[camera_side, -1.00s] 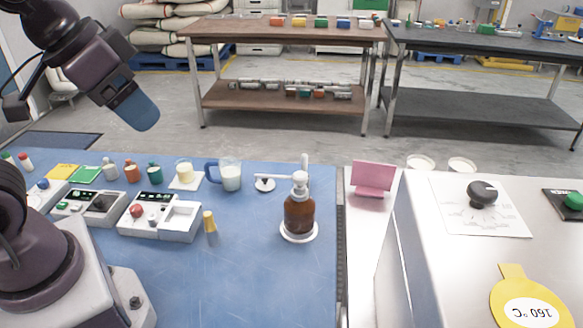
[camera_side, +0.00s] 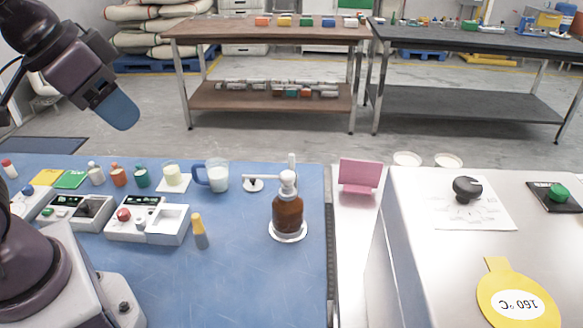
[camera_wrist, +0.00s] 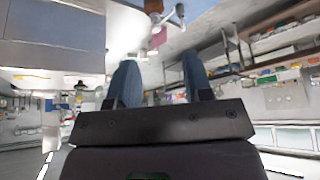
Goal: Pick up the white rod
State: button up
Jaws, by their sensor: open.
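A brown glass grinder bottle (camera_side: 288,214) with a white head stands on a round white base on the blue table. A slim white rod (camera_side: 291,163) rises upright from its head. A white side arm (camera_side: 262,178) reaches left from the head, above a small white disc with a dark centre. I cannot tell for sure which of these is the task's rod. My gripper (camera_side: 118,112) hangs in the air at upper left, far from the grinder. In the wrist view its two blue fingers (camera_wrist: 160,64) are apart with nothing held between them.
A blue-handled mug (camera_side: 216,178), a yellow-topped peg (camera_side: 199,231) and small control boxes (camera_side: 147,221) stand left of the grinder. A pink stand (camera_side: 360,174) and a steel counter (camera_side: 430,235) lie to the right. The front of the blue table is clear.

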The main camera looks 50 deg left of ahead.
jog(key=m+g, duration=0.6)
jog(key=m, duration=0.6)
send_over(292, 154)
notch_tip(292, 154, down, 15)
jog(key=f, duration=0.7)
jog(key=shift+w+f, duration=0.2)
jog(key=shift+f, duration=0.15)
jog(key=shift+s+f, duration=0.2)
jog(key=shift+f, duration=2.5)
jog(key=shift+c, duration=0.2)
grip_shut()
